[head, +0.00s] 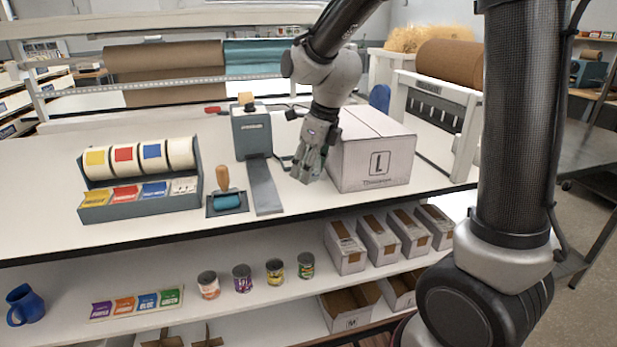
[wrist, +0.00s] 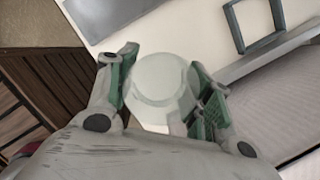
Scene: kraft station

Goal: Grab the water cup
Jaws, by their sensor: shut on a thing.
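The water cup (wrist: 160,82) is a clear, pale, round vessel in the wrist view, between the two green-padded fingers of my gripper (wrist: 165,75). The fingers are closed on its sides, one left and one right. In the head view my gripper (head: 308,165) points down above the white worktop, just left of a white box marked L. The cup is hard to make out there, mostly hidden by the fingers. I cannot tell whether its base touches the worktop.
The L box (head: 378,165) stands close right of my gripper. The worktop's front edge is near. Cans and boxes fill the shelf (head: 235,318) below.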

